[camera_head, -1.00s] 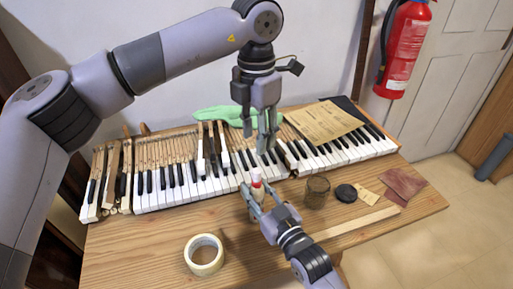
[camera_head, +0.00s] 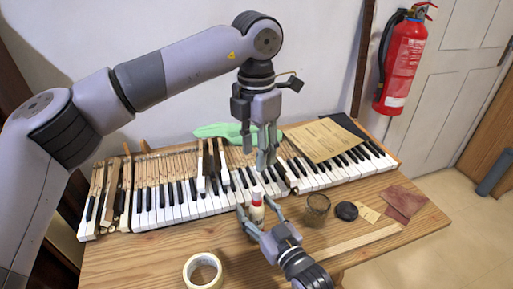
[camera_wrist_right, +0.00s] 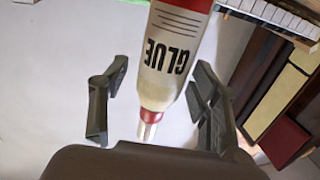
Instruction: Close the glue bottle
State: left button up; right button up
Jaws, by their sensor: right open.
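The glue bottle (camera_head: 257,211) stands upright on the table in front of the piano keys. It has a white body, a red collar and a pale tip. The right wrist view shows its body (camera_wrist_right: 176,55) with the word GLUE, the red collar and a pale, partly see-through tip. I cannot tell whether a separate cap sits on it. My right gripper (camera_head: 258,209) is open, with one finger on each side of the bottle; gaps show in the wrist view (camera_wrist_right: 155,105). My left gripper (camera_head: 268,158) points down above the bottle and keys. Its fingers look close together; whether it holds anything is unclear.
The piano keyboard (camera_head: 180,205) runs behind the bottle, with several keys raised. A glass jar (camera_head: 317,208), a black lid (camera_head: 347,211), sandpaper (camera_head: 403,200) and a wooden strip (camera_head: 355,242) lie to the right. A tape roll (camera_head: 202,270) lies front left.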

jog(key=v, duration=1.2)
